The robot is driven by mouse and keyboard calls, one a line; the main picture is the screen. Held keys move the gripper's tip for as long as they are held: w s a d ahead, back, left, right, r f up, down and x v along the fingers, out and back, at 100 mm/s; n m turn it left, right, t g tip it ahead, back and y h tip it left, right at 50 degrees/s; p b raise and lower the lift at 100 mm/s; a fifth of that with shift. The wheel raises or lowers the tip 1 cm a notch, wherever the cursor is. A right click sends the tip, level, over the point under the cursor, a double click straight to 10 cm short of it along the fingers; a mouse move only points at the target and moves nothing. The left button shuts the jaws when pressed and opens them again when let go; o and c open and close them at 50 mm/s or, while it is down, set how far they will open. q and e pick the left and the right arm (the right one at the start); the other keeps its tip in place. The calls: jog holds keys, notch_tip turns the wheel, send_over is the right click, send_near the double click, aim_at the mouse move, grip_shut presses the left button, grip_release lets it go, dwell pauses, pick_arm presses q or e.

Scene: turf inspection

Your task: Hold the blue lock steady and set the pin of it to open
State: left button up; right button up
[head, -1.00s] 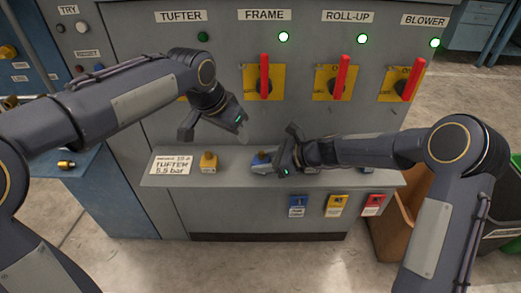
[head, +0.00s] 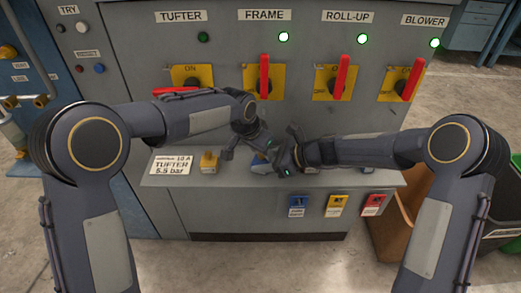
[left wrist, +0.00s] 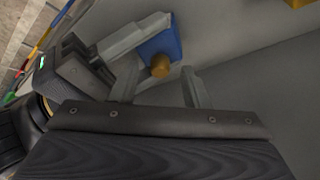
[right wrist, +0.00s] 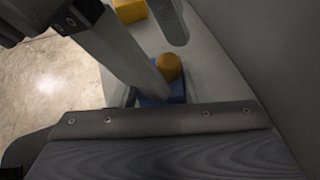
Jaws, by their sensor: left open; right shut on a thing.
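The blue lock (head: 259,162) sits on the grey ledge. Its round brass pin (left wrist: 160,66) shows in the left wrist view, in front of the blue body (left wrist: 163,42). My right gripper (head: 276,163) is shut on the blue lock from the right; its fingers also reach the lock in the left wrist view. My left gripper (head: 246,149) is open just above and left of the lock. In the left wrist view the pin appears between its spread fingertips, with no clear contact. The right wrist view shows the pin (right wrist: 168,66) beside a left finger; the blue body is partly hidden.
A yellow lock (head: 209,162) stands left on the ledge, beside a TUFTER card (head: 171,164). Blue (head: 297,206), yellow (head: 337,206) and red (head: 372,205) tags hang below. Red-handled switches (head: 264,77) line the panel above. A brown bin (head: 398,225) stands right.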

pick_arm(q)
jog(key=shift+w+f, duration=0.1)
jog(key=shift+f, duration=0.2)
grip_shut()
jog(key=shift+r, duration=0.1)
jog(key=shift+d+r, duration=0.1)
jog(key=shift+r, duration=0.75)
pick_arm(e)
jog(key=shift+f, duration=0.1)
pick_arm(q)
grip_release()
